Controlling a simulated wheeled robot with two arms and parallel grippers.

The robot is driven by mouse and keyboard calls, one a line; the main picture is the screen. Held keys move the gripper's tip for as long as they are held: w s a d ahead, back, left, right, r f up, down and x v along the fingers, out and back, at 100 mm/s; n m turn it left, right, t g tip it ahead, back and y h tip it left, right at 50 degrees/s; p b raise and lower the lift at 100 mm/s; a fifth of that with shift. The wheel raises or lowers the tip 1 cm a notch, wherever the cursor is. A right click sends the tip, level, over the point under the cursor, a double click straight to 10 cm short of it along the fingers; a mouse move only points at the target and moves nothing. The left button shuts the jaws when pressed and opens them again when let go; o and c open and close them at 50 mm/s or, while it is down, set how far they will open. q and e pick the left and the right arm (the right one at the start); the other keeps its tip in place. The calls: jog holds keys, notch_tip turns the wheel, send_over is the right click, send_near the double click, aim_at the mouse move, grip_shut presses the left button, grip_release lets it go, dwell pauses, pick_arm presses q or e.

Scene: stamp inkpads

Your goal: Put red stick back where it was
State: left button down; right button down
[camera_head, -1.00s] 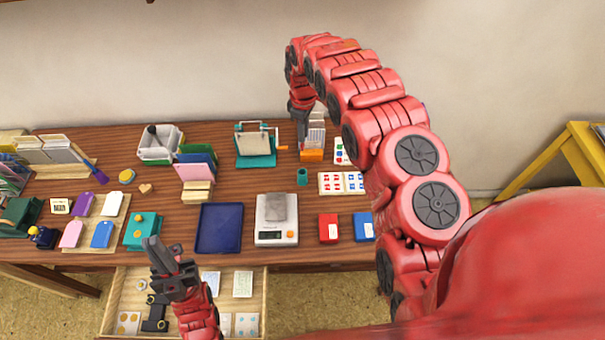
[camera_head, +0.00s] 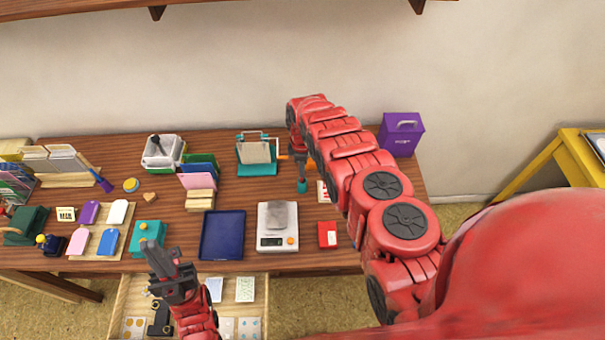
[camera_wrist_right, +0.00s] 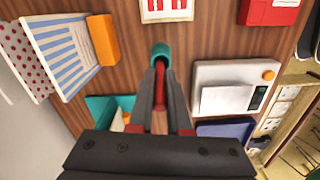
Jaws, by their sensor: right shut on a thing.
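My right gripper (camera_head: 301,168) is shut on the red stick (camera_wrist_right: 160,85), which shows between its fingers in the right wrist view. The small teal cup (camera_head: 302,187) stands on the table directly below the gripper. In the right wrist view the far end of the stick meets the rim of the teal cup (camera_wrist_right: 161,50); I cannot tell how deep it reaches inside. In the head view the stick is mostly hidden by the gripper. My left gripper (camera_head: 170,262) hangs empty over the open drawer, its fingers apart.
A white scale (camera_head: 278,241) with a grey block and a blue tray (camera_head: 208,251) lie left of the cup. A teal press (camera_head: 257,172) stands behind left. A red box (camera_head: 327,236) lies in front. A purple box (camera_head: 401,149) stands at the back right.

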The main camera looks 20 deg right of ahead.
aim_at(302, 182)
jog(key=shift+s+f, duration=0.15)
jog(key=shift+f, duration=0.25)
notch_tip(302, 182, down, 3)
jog(key=shift+r+b, duration=0.1)
jog(key=shift+b, duration=1.1)
jog(key=shift+r, duration=0.1)
jog(key=c, duration=1.3)
grip_release()
jog(key=shift+f, duration=0.2)
jog(key=o, duration=0.4)
jog(key=shift+o, duration=0.2)
